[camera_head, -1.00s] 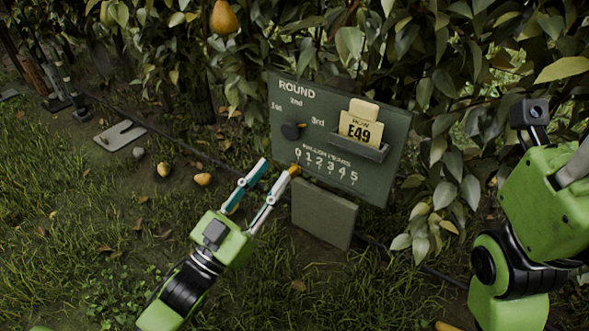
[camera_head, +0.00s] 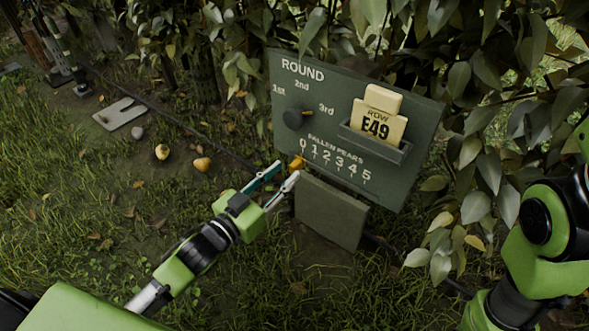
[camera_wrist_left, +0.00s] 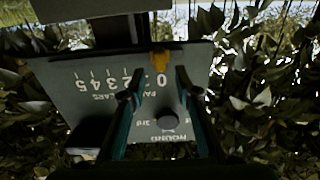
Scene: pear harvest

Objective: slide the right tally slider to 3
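A grey-green board (camera_head: 405,185) carries the FALLEN PEARS scale (camera_head: 335,160), numbered 0 to 5. The small orange-yellow slider knob (camera_head: 297,162) is at the scale's left end, under the 0. It also shows in the left wrist view (camera_wrist_left: 160,59), where the board appears upside down. Only this one tally slider is visible. My left gripper (camera_head: 289,168) is open, its two teal-and-grey fingers reaching toward the knob. In the left wrist view the knob lies beyond and between the fingertips (camera_wrist_left: 160,78); contact cannot be told. My right gripper is out of view.
The board also has a ROUND dial with a dark knob (camera_head: 297,118) and a holder (camera_head: 375,147) with an E49 card (camera_head: 376,123). A grey panel (camera_head: 330,212) stands below. Leaves crowd the board's right side. Fallen pears (camera_head: 202,164) lie on the left ground.

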